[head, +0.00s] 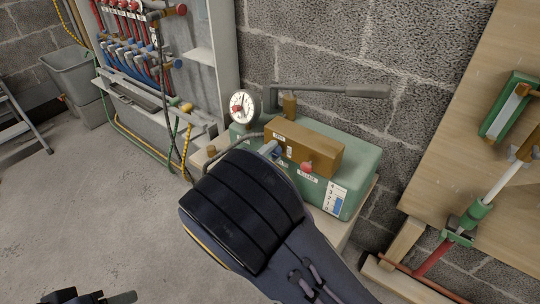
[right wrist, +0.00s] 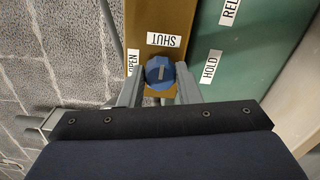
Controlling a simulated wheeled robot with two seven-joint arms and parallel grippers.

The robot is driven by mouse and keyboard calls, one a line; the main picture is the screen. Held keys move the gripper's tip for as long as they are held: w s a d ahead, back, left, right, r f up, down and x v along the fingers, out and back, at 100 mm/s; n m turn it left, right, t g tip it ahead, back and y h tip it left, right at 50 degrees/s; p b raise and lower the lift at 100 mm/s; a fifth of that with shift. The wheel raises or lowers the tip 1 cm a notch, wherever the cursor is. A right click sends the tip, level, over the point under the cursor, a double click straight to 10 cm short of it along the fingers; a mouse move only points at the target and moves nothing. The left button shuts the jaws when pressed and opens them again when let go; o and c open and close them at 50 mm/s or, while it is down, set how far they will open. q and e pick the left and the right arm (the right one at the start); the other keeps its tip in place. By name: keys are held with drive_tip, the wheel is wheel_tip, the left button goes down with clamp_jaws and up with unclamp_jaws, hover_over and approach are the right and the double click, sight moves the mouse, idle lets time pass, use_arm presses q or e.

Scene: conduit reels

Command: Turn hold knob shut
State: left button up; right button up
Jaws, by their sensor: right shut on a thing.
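The blue hold knob (right wrist: 160,72) sits on the end of a brass-coloured block (head: 310,142) on a green pump box (head: 362,165). A pale line on the knob runs roughly up and down in the right wrist view. The SHUT label (right wrist: 164,40) is just above it, OPEN (right wrist: 132,62) to its left and HOLD (right wrist: 210,66) to its right on the green box. My right gripper (right wrist: 160,88) is shut on the knob, one finger on each side. In the head view my dark right wrist hides much of the box's front. My left gripper (head: 95,297) shows only partly at the bottom edge.
A dial gauge (head: 243,105) and a long grey pump lever (head: 340,91) stand behind the block. A wooden board with tools (head: 500,130) leans at right.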

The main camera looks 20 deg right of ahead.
drive_tip(key=o, duration=1)
drive_tip(key=p+v, duration=0.2)
drive_tip(key=v, duration=0.5)
drive_tip(key=shift+s+a, duration=0.25)
drive_tip(key=shift+a, duration=0.1)
